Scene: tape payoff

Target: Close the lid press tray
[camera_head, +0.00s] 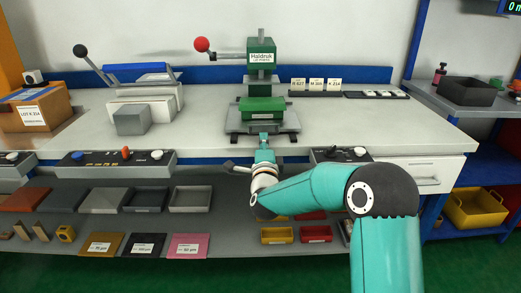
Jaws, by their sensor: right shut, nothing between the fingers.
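The lid press (262,60) is a green machine labelled "Haldruk" at the back middle of the white bench, with a red-ball lever at its left. Its grey tray (232,121) sits under it at the base and juts toward the front, with a green block (262,110) above it. My right gripper (263,138) is shut and empty at the front edge of the tray. I cannot tell whether it touches the tray. The wrist and arm hide part of the bench front. My left gripper is not in view.
A grey block (132,118) and a blue-topped lever device (145,90) stand to the left. Label cards (315,86) stand at the right. A control panel (122,158) lines the bench's front edge.

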